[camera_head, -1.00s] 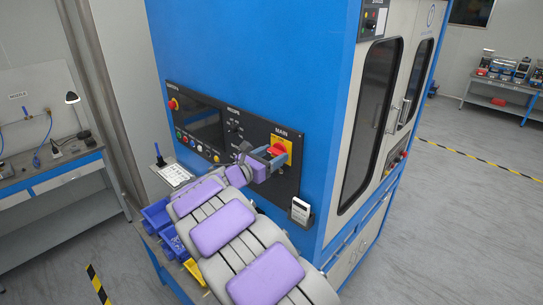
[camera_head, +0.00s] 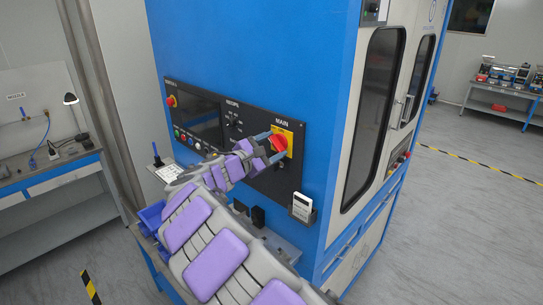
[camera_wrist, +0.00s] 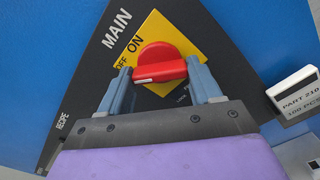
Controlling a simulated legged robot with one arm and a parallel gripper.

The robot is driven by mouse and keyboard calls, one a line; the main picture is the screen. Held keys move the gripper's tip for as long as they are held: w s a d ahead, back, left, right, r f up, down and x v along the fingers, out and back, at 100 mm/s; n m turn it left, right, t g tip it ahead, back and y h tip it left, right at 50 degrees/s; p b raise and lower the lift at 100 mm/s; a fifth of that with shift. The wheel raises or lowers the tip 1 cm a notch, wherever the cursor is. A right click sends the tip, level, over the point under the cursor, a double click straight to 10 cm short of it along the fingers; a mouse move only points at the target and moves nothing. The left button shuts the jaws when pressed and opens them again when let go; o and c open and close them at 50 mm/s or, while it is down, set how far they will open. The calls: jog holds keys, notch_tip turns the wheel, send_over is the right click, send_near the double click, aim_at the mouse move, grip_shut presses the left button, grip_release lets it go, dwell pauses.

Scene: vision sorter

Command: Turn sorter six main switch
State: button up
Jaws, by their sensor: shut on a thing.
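The main switch is a red rotary knob (camera_wrist: 160,66) on a yellow plate (camera_wrist: 189,33) marked OFF and ON, on the black control panel (camera_head: 297,160) of the blue sorter (camera_head: 250,60). In the wrist view, my gripper (camera_wrist: 163,78) has its two blue-grey fingers on either side of the knob's red bar, shut on it. The bar lies roughly level between the fingers in that view. In the head view, my gripper (camera_head: 271,147) reaches the knob from the left, and the knob (camera_head: 280,143) shows just beyond the fingertips.
A white card device in a holder (camera_head: 302,206) hangs at the panel's lower right; it also shows in the wrist view (camera_wrist: 295,92). Another red knob (camera_head: 171,101) and several buttons are on the panel's left. A blue bin (camera_head: 152,216) lies below, beside my arm.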

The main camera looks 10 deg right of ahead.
jog(key=m+b, duration=1)
jog(key=shift+f, duration=0.2)
dwell(0.5)
jog(key=o, duration=1.1)
jog(key=shift+w, duration=0.1)
jog(key=shift+c, duration=0.2)
jog(key=shift+r, duration=0.15)
jog(key=shift+a, duration=0.2)
jog(key=p+v, duration=0.2)
jog(key=v, duration=1.5)
